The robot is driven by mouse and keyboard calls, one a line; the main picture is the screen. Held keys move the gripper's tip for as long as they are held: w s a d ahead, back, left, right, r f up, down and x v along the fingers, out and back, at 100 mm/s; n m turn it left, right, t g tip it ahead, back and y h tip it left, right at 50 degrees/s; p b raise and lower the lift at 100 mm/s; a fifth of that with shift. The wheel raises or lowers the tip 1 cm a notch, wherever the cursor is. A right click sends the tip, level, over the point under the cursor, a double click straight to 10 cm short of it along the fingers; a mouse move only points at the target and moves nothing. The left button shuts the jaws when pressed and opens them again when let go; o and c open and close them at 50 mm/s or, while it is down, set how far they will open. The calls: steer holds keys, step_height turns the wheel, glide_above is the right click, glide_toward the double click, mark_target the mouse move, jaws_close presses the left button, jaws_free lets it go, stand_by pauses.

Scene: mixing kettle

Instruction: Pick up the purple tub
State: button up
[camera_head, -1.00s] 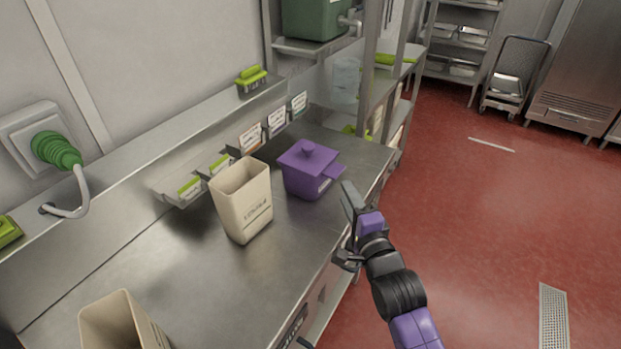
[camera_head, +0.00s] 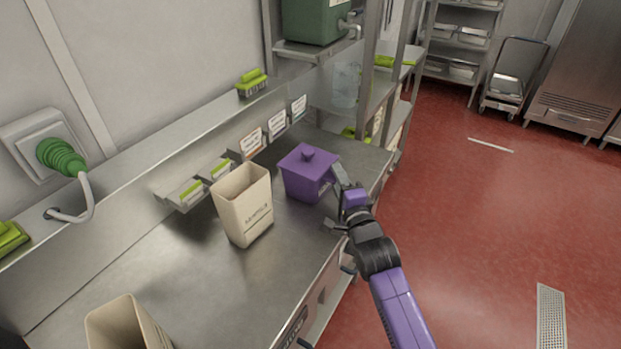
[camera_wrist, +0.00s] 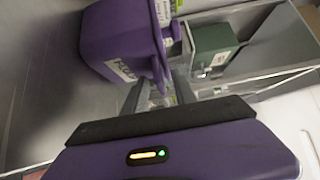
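The purple tub (camera_head: 303,176) with a knobbed lid stands upright on the steel counter (camera_head: 190,300), right of a beige bin. My gripper (camera_head: 333,198) is at the tub's right side, near the counter's front edge. Its two fingers are spread apart with nothing seen between them. In the wrist view the tub (camera_wrist: 115,40) appears tilted, with a white label on its side, just beyond the open fingers (camera_wrist: 160,92). I cannot tell whether a finger touches the tub.
The beige bin (camera_head: 243,205) stands close left of the tub; another beige bin (camera_head: 125,325) is at the near left. A back ledge with label cards (camera_head: 252,140) and green-handled brushes (camera_head: 252,80) runs behind. Red floor (camera_head: 480,220) lies open at right.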

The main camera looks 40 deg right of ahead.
jaws_close()
stand_by(1.2)
steer(key=shift+r, duration=0.1)
